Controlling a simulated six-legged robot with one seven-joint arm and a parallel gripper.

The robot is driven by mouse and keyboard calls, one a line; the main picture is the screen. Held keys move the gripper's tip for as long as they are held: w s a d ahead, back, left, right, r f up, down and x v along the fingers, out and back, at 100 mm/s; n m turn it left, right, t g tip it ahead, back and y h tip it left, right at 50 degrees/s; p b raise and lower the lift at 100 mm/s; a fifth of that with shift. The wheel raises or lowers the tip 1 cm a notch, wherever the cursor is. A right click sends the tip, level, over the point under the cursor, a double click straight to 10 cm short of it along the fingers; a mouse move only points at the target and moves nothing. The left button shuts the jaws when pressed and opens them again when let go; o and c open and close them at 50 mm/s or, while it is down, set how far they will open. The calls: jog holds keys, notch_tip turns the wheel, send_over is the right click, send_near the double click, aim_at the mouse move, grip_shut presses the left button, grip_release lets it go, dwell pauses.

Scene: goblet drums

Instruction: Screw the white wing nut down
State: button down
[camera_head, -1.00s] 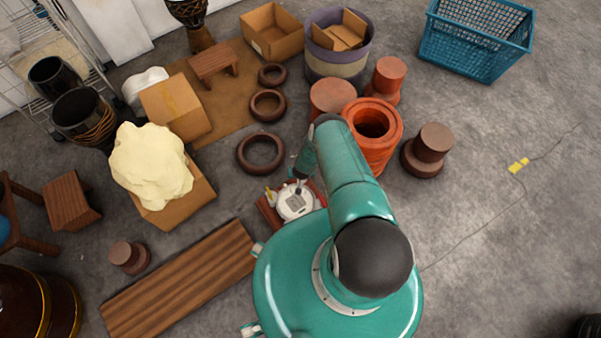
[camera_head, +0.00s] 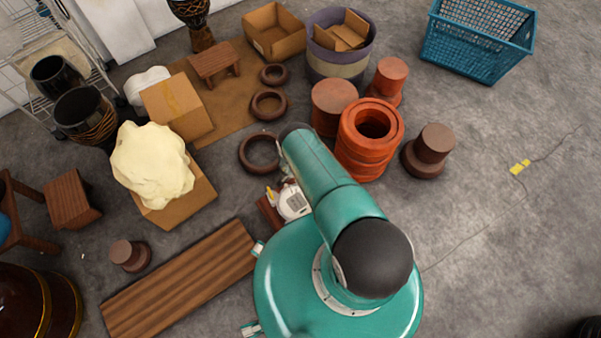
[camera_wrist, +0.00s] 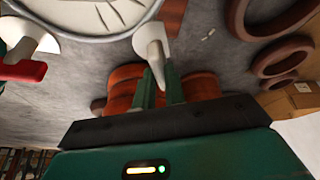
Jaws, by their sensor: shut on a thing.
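The white wing nut (camera_wrist: 151,42) shows in the wrist view beside the rim of a large round white part with dark marks (camera_wrist: 85,14). My gripper (camera_wrist: 159,76) has its two green fingers shut on the wing nut. A red-handled piece (camera_wrist: 22,70) on a white stub is at the left of that view. In the head view the white device (camera_head: 293,203) sits on a reddish-brown wooden block (camera_head: 267,214), partly hidden by my arm. My gripper and the wing nut are hidden there behind my arm.
Dark clay rings (camera_head: 259,152) lie beyond the device. An orange hollow cylinder (camera_head: 369,140) stands to the right, near brown cylindrical forms (camera_head: 429,150). A long wooden board (camera_head: 180,283) lies at the lower left.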

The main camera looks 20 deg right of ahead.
jog(key=m+g, duration=0.1)
jog(key=m, duration=0.2)
jog(key=m+g, duration=0.1)
jog(key=m, duration=0.1)
jog(key=shift+w+a+m, duration=0.1)
jog(key=shift+w+m, duration=0.05)
jog(key=shift+m, duration=0.25)
dwell(0.3)
jog(key=c, duration=1.5)
grip_release()
jog(key=shift+o, duration=0.2)
jog(key=v, duration=1.3)
jog(key=shift+w+a+r, duration=0.2)
jog(key=shift+a+r, duration=0.05)
jog(key=shift+a, duration=0.15)
